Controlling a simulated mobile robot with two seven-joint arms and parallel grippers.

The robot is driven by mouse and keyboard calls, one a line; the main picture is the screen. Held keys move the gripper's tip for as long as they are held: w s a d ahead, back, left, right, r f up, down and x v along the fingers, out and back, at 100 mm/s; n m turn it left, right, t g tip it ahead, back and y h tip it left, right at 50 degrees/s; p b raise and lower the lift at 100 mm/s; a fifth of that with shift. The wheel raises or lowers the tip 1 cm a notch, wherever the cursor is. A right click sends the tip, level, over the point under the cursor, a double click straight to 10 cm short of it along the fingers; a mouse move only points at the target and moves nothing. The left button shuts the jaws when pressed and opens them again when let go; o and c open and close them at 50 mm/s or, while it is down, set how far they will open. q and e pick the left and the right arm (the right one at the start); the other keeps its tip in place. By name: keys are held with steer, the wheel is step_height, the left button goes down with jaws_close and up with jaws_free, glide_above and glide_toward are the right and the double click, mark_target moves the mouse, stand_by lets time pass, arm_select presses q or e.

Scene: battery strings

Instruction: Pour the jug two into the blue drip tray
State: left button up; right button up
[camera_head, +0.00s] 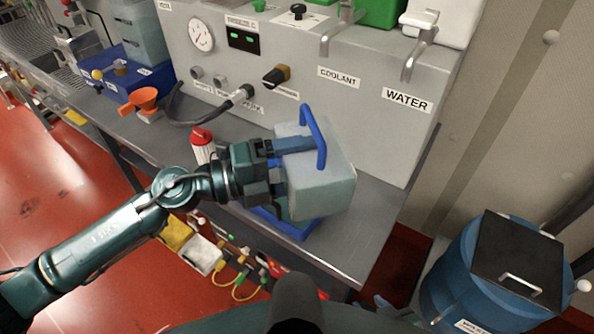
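A pale translucent, boxy jug (325,185) with a blue handle (314,130) is at the middle of the head view, tilted. No number shows on it, so I cannot tell by label that it is jug two. The blue drip tray (297,231) is on the grey bench below the jug, mostly hidden by jug and gripper. I cannot see any liquid falling.
A grey panel with COOLANT and WATER taps (412,62) stands behind the jug. A red-capped white bottle (202,143) is close behind my wrist. An orange funnel (143,99) is further left. A blue drum (455,275) stands right of the bench.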

arm_select(q)
steer(key=shift+r, duration=0.1)
steer(key=shift+w+a+r+n, duration=0.15)
steer(key=shift+w+r+n, duration=0.2)
steer(key=shift+n, duration=0.45)
steer(key=shift+f, duration=0.1)
stand_by(2.1)
